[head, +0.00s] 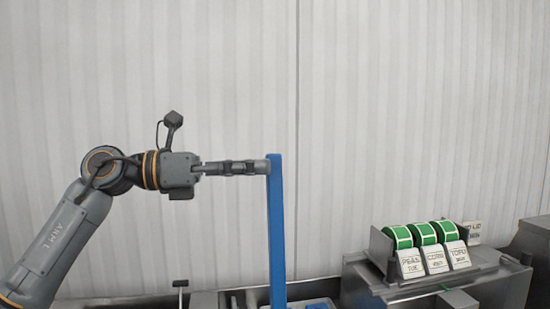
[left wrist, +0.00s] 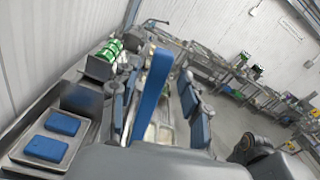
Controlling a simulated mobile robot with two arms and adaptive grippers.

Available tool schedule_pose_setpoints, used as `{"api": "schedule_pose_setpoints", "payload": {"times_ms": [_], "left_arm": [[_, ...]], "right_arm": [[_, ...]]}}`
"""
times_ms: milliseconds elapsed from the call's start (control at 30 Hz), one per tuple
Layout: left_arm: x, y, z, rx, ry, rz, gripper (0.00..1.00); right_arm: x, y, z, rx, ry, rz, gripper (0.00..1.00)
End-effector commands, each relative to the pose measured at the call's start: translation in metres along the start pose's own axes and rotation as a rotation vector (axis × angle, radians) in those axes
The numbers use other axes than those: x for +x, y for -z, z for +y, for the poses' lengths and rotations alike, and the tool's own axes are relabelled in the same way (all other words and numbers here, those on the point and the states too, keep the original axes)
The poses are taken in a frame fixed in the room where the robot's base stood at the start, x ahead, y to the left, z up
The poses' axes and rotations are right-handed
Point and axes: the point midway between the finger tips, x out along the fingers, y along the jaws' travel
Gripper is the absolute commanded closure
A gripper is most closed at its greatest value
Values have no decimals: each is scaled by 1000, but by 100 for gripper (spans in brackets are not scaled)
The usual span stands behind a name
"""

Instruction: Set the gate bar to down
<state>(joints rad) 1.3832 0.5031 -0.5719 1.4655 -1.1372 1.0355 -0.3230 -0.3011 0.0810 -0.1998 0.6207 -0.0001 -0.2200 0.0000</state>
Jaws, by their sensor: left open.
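The gate bar (head: 276,235) is a long blue bar standing upright in the head view, right of centre. Its lower end goes down among the equipment at the bottom edge. My left gripper (head: 266,166) reaches in level from the left, with its fingertips at the bar's upper end. In the left wrist view the blue bar (left wrist: 152,95) rises between the two spread fingers of my left gripper (left wrist: 158,110). The gripper is open; I cannot tell whether a finger touches the bar. My right gripper is not in view.
A label holder with several green rolls (head: 423,234) and white cards stands on grey equipment (head: 365,285) at the lower right. Blue blocks (left wrist: 62,122) sit on a metal tray at left in the left wrist view. A pale ribbed wall (head: 400,100) lies behind.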

Motion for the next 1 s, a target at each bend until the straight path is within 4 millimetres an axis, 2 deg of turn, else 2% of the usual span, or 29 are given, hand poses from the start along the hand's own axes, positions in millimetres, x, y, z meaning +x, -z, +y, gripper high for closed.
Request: {"api": "schedule_pose_setpoints", "payload": {"times_ms": [100, 233, 400, 633, 667, 867, 1000], "left_arm": [[21, -2, -1, -2, 1, 1, 54], [35, -1, 0, -2, 0, 1, 54], [42, 0, 0, -2, -1, -1, 54], [42, 0, 1, -2, -1, 0, 54], [42, 0, 1, -2, -1, 0, 58], [42, 0, 0, -1, -1, 0, 99], [42, 0, 1, -1, -1, 0, 100]], "right_arm": [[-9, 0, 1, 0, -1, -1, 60], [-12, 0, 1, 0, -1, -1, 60], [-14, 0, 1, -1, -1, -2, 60], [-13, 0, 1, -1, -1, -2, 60], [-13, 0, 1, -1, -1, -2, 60], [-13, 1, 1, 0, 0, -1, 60], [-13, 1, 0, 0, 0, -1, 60]]}}
